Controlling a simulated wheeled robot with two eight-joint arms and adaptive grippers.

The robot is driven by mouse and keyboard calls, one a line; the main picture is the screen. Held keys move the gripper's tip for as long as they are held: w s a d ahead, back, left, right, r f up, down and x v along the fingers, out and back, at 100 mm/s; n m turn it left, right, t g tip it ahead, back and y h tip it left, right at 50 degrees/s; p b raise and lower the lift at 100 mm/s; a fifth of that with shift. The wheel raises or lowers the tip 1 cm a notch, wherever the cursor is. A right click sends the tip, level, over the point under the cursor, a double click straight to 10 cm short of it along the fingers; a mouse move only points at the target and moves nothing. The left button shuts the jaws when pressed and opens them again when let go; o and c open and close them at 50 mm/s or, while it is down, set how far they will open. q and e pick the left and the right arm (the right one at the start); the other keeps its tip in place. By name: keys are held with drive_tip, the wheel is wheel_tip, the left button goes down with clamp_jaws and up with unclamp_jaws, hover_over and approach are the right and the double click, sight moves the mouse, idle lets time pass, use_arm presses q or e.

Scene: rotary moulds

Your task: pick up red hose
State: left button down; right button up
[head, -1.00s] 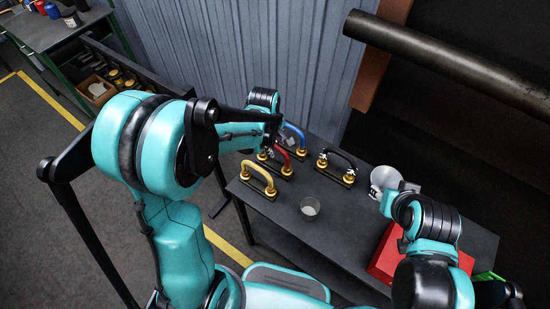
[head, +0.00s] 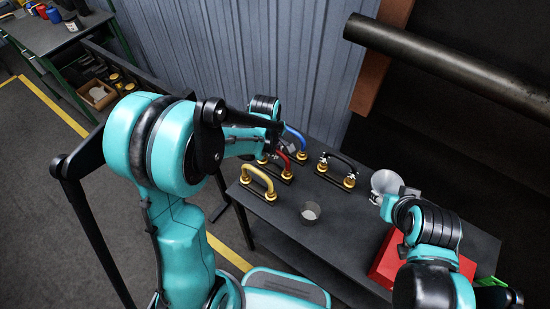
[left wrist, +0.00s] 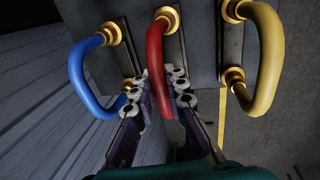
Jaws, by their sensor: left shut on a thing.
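The red hose (head: 284,154) is a short arched hose with gold end fittings, standing on a black base on the dark table. In the left wrist view the red hose (left wrist: 155,62) runs between the fingers of my left gripper (left wrist: 158,90), which is shut on it. One gold fitting shows at its top end; the gripper hides the other end. In the head view my left gripper (head: 280,146) reaches down to the hose and is partly hidden by its arm. My right gripper (head: 380,198) is at the table's right side, too small to read.
A blue hose (head: 296,138) stands behind the red one and a yellow hose (head: 258,180) in front. A clear cup (head: 311,212), a pale round vessel (head: 385,181) and a red box (head: 386,262) are also on the table.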

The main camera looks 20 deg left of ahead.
use_arm(q)
drive_tip(key=shift+r, duration=0.55)
drive_tip(key=r, duration=0.2)
drive_tip(key=d+r+p, duration=0.1)
drive_tip(key=r, duration=0.1)
drive_tip(key=shift+s+d, duration=0.1)
drive_tip(key=shift+d, duration=0.1)
drive_tip(key=s+d+r+p, duration=0.1)
drive_tip(key=d+r+p, duration=0.1)
drive_tip(key=d+r, duration=0.4)
drive_tip(key=d, duration=0.4)
drive_tip(key=shift+s, duration=0.35)
